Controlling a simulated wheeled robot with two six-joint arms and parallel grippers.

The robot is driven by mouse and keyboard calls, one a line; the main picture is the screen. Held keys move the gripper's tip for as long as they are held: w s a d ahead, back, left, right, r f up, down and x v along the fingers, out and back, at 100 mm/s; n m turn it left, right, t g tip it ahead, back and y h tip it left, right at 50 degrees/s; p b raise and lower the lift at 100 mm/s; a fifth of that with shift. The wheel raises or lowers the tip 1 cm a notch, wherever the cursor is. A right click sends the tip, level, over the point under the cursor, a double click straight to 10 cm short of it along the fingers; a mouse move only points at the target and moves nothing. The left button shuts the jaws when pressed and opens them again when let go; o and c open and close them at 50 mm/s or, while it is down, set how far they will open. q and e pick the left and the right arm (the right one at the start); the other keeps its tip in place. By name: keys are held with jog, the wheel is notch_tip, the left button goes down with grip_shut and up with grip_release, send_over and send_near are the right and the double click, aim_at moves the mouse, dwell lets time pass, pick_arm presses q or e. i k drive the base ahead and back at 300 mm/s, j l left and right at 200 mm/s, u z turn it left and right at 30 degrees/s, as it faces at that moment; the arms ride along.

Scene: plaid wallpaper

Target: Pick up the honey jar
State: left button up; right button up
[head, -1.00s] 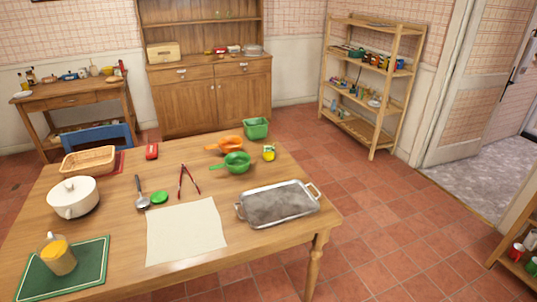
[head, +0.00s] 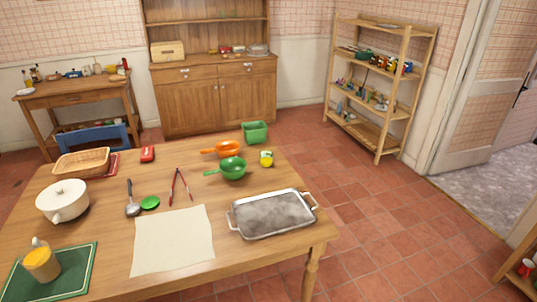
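No thing in the head view is clearly labelled as the honey jar. A small yellow jar or tin (head: 266,159) stands upright near the far right edge of the wooden table, beside a green colander. A clear container with a yellow-orange filling (head: 41,264) stands on a green mat (head: 75,270) at the table's near left. Which of these is the honey jar, if either, I cannot tell. Neither of my grippers is in view.
The table (head: 110,235) also holds a metal roasting pan (head: 272,214), green colander (head: 233,169), white pot (head: 63,201), red tongs (head: 181,186) and a pale cloth (head: 173,240). A wooden shelf rack (head: 386,120) holds small items.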

aim_at(266, 158)
jog(key=i+l, duration=0.2)
jog(key=l, duration=0.15)
jog(key=i+l+u, duration=0.2)
jog(key=i+l, duration=0.2)
jog(key=l, duration=0.25)
jog(key=i+l, duration=0.2)
jog(key=l, duration=0.2)
jog(key=i+l+u, duration=0.1)
jog(key=l, duration=0.25)
jog(key=i+l, duration=0.25)
jog(key=i+l+u, duration=0.1)
jog(key=l, duration=0.4)
